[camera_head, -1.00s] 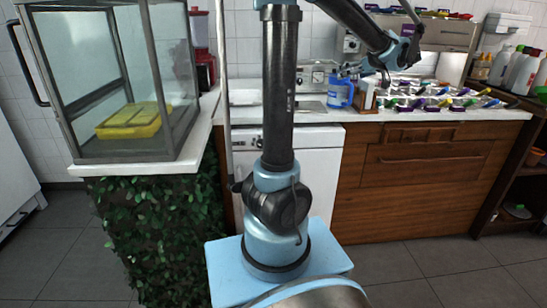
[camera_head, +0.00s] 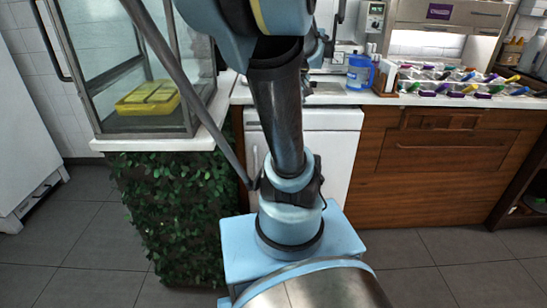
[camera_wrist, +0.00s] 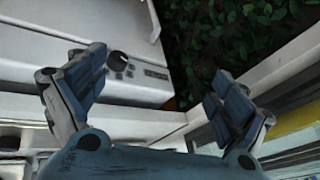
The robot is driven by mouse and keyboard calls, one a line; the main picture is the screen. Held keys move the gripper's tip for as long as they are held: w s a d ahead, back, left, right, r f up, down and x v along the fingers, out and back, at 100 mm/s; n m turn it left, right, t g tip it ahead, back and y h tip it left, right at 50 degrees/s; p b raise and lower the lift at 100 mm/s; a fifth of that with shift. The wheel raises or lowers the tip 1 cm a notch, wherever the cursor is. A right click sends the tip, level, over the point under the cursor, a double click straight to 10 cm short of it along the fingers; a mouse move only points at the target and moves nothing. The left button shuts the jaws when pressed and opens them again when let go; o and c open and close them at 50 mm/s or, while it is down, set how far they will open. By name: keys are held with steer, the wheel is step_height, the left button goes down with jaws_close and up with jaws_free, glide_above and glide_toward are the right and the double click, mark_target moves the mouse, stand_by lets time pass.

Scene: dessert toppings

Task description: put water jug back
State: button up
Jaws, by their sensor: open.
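The blue water jug (camera_head: 359,72) stands upright on the white counter in the head view, towards its left end. It has a handle on its right side. My gripper shows in the wrist view (camera_wrist: 145,95) with its two fingers spread wide and nothing between them. It is apart from the jug, over the area of the white appliance and the hedge-covered stand. The jug is not in the wrist view. In the head view my arm hides the gripper.
A glass case (camera_head: 138,130) with a yellow tray (camera_head: 148,98) stands on the leafy stand (camera_head: 165,215) at left. A white appliance (camera_head: 325,160) sits under the counter. Toppings with colored handles (camera_head: 465,85) fill the counter right of the jug. Floor at right is clear.

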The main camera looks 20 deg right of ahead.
steer(key=s+a+f+g+h, duration=0.1)
steer(key=s+a+f, duration=0.1)
steer(key=s+f, duration=0.3)
steer(key=s+a+f+h, duration=0.2)
steer(key=s+f, duration=0.4)
steer(key=s, duration=0.2)
steer(key=shift+s+a+f+m+g, duration=0.15)
steer(key=shift+a+f+m+g, duration=0.15)
steer(key=shift+a+g, duration=0.1)
